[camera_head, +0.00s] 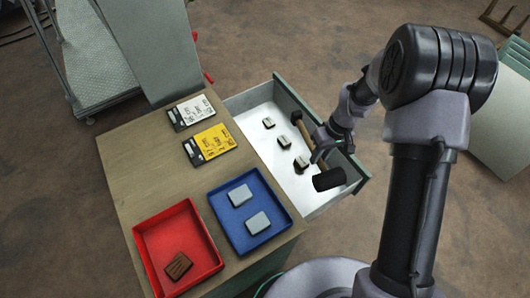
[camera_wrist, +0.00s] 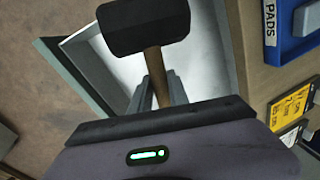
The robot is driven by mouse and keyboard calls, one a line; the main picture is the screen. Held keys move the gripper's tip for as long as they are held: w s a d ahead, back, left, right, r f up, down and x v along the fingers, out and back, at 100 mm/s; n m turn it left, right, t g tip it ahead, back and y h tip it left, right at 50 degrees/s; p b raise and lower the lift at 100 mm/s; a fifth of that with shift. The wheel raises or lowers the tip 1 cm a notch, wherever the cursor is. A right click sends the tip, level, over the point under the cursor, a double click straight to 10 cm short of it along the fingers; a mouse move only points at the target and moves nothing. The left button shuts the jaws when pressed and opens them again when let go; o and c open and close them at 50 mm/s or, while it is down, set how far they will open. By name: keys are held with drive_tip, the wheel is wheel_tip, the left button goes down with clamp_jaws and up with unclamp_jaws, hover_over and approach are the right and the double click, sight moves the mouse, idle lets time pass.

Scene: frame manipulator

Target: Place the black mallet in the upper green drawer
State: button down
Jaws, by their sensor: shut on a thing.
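The black mallet has a black head (camera_head: 329,179) and a wooden handle (camera_head: 300,122). My gripper (camera_head: 318,153) is shut on the handle. In the wrist view, the fingers (camera_wrist: 158,92) close around the handle (camera_wrist: 154,68), with the black head (camera_wrist: 145,25) beyond them. The open drawer (camera_head: 262,110), with a pale inside and green outer face, lies beneath the mallet; its inside also shows in the wrist view (camera_wrist: 205,52). The mallet is over the drawer's side near me; its height above the drawer floor is hard to tell.
Several small grey pieces (camera_head: 284,142) lie in the drawer. On the wooden top (camera_head: 140,160) are a red tray (camera_head: 152,222) with a brown block, a blue tray (camera_head: 222,212) with two pale blocks, and white (camera_head: 191,112) and yellow (camera_head: 209,144) labelled cards. A trolley (camera_head: 98,70) stands behind.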

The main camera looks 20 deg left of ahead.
drive_tip(key=a+f+b, duration=0.1)
drive_tip(key=f, duration=0.4)
drive_tip(key=a+f+n+b, duration=0.1)
drive_tip(key=a+f, duration=0.1)
drive_tip(key=f, duration=0.4)
drive_tip(key=a+f+n+b, duration=0.1)
drive_tip(key=f+b, duration=0.1)
drive_tip(key=f, duration=0.3)
drive_tip(key=shift+a+f, duration=0.15)
drive_tip(key=shift+f, duration=0.1)
drive_tip(key=shift+r, duration=0.15)
drive_tip(key=c, duration=1.7)
unclamp_jaws()
drive_tip(key=shift+f, duration=0.25)
drive_tip(key=o, duration=0.4)
drive_tip(key=shift+r, duration=0.1)
drive_tip(key=shift+o, duration=0.2)
